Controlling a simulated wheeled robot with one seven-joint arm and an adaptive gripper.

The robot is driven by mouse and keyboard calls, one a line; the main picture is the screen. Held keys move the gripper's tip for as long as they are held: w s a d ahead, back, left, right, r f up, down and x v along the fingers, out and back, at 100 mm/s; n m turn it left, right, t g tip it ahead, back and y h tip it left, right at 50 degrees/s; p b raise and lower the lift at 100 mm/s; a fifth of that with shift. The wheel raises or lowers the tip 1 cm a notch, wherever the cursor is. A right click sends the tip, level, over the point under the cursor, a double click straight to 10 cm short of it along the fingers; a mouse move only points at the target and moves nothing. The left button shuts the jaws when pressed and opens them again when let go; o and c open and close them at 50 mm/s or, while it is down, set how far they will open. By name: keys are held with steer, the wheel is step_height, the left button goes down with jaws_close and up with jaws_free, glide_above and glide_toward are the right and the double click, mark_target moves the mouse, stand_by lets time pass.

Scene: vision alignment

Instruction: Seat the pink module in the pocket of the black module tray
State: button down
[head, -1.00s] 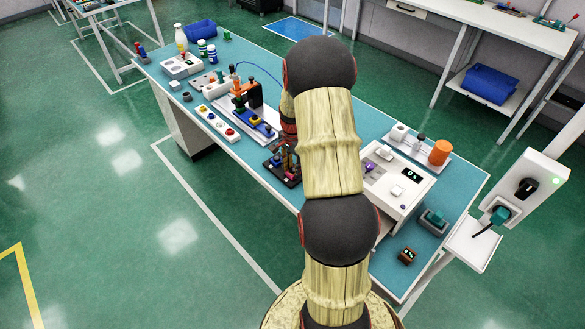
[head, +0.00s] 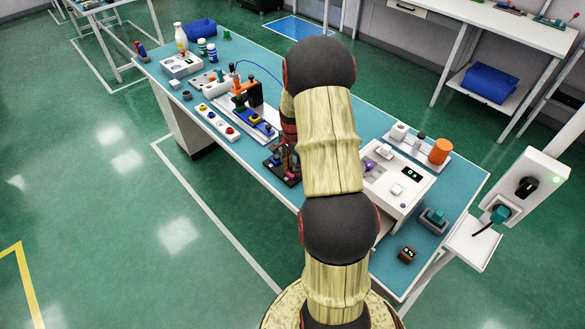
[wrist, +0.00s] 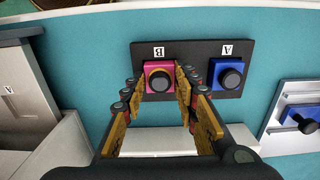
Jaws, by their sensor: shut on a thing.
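The pink module (wrist: 155,69), with a black round knob, is between the fingers of my gripper (wrist: 160,88) in the wrist view. My gripper is shut on it. The module is at the B end of the black module tray (wrist: 197,49); whether it is fully down in the pocket I cannot tell. A blue module (wrist: 217,68) with a black knob is at the A end of the tray. In the head view my arm partly hides the tray (head: 291,183) and the gripper.
A grey fixture with a blue part (wrist: 303,113) stands to the right in the wrist view. A white box (wrist: 18,85) marked A is at the left. In the head view, a white console (head: 405,205) stands right of my arm. Teal tabletop is clear beyond the tray.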

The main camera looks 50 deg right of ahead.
steer(key=c, duration=1.3)
jaws_free()
steer(key=shift+c, duration=0.2)
steer(key=shift+o, duration=0.2)
steer(key=o, duration=0.4)
steer(key=shift+r, duration=0.15)
steer(key=shift+r+p, duration=2.4)
steer(key=shift+r, duration=1)
